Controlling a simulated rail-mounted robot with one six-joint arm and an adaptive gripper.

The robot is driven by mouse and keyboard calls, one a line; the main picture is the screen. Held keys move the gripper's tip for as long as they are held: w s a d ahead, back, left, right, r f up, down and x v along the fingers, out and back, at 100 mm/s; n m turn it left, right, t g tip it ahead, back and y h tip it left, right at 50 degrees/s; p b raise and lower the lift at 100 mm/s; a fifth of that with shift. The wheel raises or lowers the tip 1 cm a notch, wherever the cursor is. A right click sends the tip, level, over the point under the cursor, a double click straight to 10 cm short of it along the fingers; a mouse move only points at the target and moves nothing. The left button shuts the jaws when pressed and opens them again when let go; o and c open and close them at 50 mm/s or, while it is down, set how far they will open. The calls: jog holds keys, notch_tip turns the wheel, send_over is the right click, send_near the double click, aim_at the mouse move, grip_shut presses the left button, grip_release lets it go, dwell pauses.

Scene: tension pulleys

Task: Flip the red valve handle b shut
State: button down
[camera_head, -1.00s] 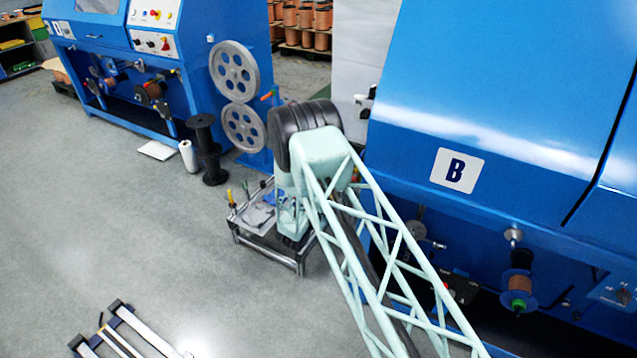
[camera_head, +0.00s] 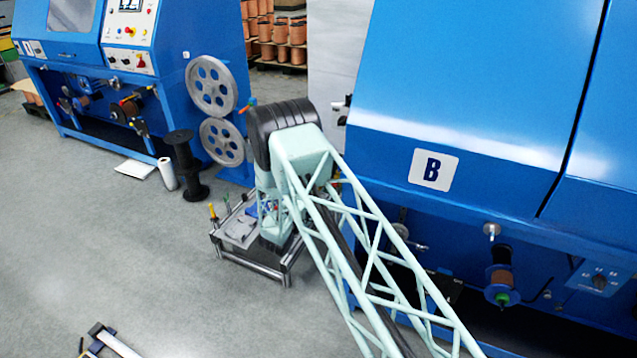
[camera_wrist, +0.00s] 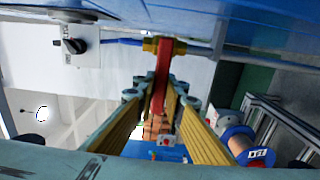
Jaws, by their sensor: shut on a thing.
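The red valve handle (camera_wrist: 162,78) hangs from a brass valve body (camera_wrist: 165,46) on a pipe in the upper middle of the wrist view. My gripper (camera_wrist: 158,95), with yellow-ribbed fingers, is closed around the handle, one finger on each side of it. The handle runs down in the picture from the valve, across the line of the pipe. Its lower end is partly hidden between the fingers. In the head view my arm hides the gripper, and I cannot make out the handle there.
The blue machine marked B (camera_head: 455,80) stands close on the right of my arm. A low metal cart (camera_head: 246,262) is below the arm. In the wrist view, a switch plate with a black knob (camera_wrist: 73,46) and a spool (camera_wrist: 238,140) flank the fingers. Open floor lies left.

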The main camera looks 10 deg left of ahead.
jog(key=c, duration=2.9)
grip_release()
jog(key=shift+s, duration=0.15)
jog(key=shift+v, duration=5.85)
